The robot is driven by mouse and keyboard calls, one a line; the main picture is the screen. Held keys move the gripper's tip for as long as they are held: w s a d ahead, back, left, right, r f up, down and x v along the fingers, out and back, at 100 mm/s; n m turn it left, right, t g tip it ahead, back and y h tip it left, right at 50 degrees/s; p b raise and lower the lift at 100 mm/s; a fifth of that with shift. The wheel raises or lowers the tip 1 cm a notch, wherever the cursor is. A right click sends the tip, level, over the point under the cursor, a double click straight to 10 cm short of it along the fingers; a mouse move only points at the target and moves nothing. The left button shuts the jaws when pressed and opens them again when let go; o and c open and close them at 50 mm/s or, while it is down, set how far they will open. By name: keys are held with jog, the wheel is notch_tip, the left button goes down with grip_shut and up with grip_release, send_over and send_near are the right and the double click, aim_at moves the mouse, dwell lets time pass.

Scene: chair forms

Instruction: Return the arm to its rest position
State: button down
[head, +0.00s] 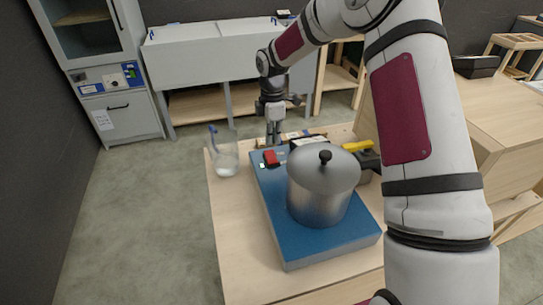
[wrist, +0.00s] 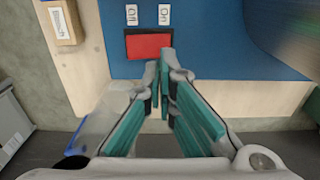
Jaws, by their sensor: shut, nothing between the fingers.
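My gripper (head: 274,138) is at the far edge of the near table in the head view, pointing down close to the red switch (head: 271,157). In the wrist view my gripper (wrist: 164,62) shows its teal-padded fingers drawn together at the tips, with nothing between them. My arm (head: 405,110) reaches forward across the right of the head view, bent down at the wrist.
A lidded metal pot (head: 322,190) stands on the blue base (head: 300,252). A clear pitcher (head: 225,158) stands left of the base. Yellow-and-black items (head: 362,152) lie behind the pot. A grey cabinet and bench stand beyond; open floor (head: 140,220) lies left.

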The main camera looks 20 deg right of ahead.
jog(key=s+r+m+t+h, duration=0.1)
jog(key=s+r+m, duration=0.3)
jog(key=s+r, duration=0.45)
jog(key=s+r+m+t+h, duration=0.1)
jog(key=s+r+m, duration=0.4)
jog(key=r, duration=0.7)
jog(key=s+r+m+t+y, duration=0.2)
jog(key=s+m, duration=0.7)
jog(key=s, duration=1.4)
jog(key=shift+s+r+t, duration=0.25)
jog(key=shift+r+t, duration=0.35)
jog(key=shift+r, duration=0.45)
